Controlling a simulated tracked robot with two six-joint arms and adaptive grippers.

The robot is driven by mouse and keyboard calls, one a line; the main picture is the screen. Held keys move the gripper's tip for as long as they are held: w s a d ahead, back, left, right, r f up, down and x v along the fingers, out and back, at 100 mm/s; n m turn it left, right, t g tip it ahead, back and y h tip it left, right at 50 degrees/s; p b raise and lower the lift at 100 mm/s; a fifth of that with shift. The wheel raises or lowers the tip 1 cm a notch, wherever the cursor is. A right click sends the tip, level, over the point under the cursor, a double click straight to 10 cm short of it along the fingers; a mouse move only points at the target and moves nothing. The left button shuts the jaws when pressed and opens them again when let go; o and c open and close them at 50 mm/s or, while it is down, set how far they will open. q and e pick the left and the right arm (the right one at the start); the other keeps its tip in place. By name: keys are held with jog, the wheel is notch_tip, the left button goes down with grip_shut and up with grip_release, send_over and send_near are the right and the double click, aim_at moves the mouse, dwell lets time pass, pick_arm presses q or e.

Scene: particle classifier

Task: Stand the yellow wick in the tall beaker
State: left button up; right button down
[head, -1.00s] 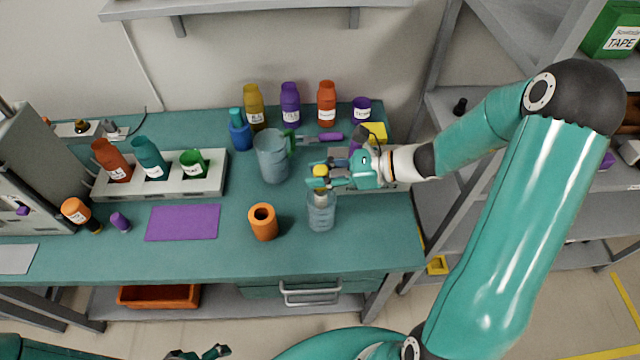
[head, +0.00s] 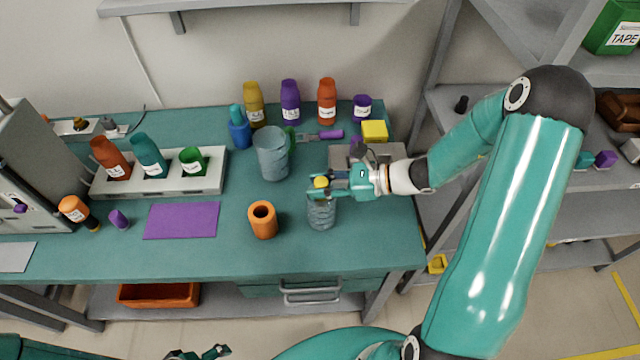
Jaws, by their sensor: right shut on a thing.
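The yellow wick (head: 320,183) shows as a small yellow top between the fingers of my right gripper (head: 326,186), which is shut on it. The gripper is right over the mouth of a clear glass beaker (head: 321,214) standing on the teal bench. The wick's lower part is hidden by the fingers and the beaker rim, so I cannot tell how deep it sits. My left gripper (head: 200,353) shows only partly at the bottom edge, away from the bench top; its jaws are unclear.
An orange hollow cylinder (head: 263,220) stands left of the beaker, and a grey-blue jug (head: 272,155) behind it. A yellow block (head: 374,131) and several bottles stand at the back. A purple mat (head: 181,220) lies on the left. The bench front by the beaker is clear.

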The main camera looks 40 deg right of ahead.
jog(key=shift+f, duration=0.15)
jog(key=c, duration=0.8)
grip_release()
jog(key=shift+c, duration=0.2)
jog(key=shift+r+p, duration=0.6)
jog(key=shift+s+d+r, duration=0.1)
jog(key=shift+d+r, duration=0.1)
jog(key=b+v, duration=0.2)
jog(key=v, duration=0.9)
jog(key=shift+s+d, duration=0.2)
